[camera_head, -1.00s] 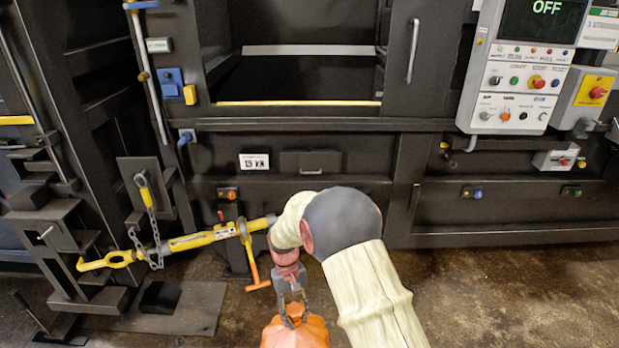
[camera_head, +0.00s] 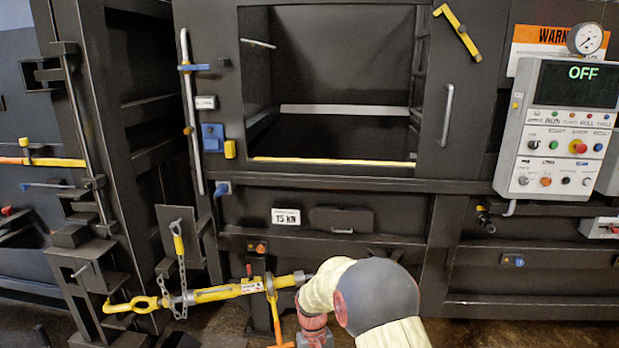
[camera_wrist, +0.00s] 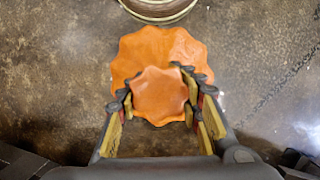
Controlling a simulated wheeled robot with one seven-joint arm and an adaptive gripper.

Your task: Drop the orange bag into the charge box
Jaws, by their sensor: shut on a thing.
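The orange bag (camera_wrist: 160,50) shows in the wrist view, its gathered neck between the two fingers of my gripper (camera_wrist: 160,98). My gripper is shut on this neck. The bag hangs over the brown floor. In the head view the bag and my fingertips are out of frame below the bottom edge; only my arm shows there. The charge box (camera_head: 335,165) is the dark open chamber in the machine's front, above and beyond my arm. Its opening has a yellow front lip (camera_head: 335,160) and looks empty where I can see in.
A yellow ratchet bar (camera_head: 225,291) with a hook and chain sticks out at lower left, close to my arm. A control panel (camera_head: 560,130) reading OFF hangs at right. A vertical handle (camera_head: 447,115) stands right of the opening.

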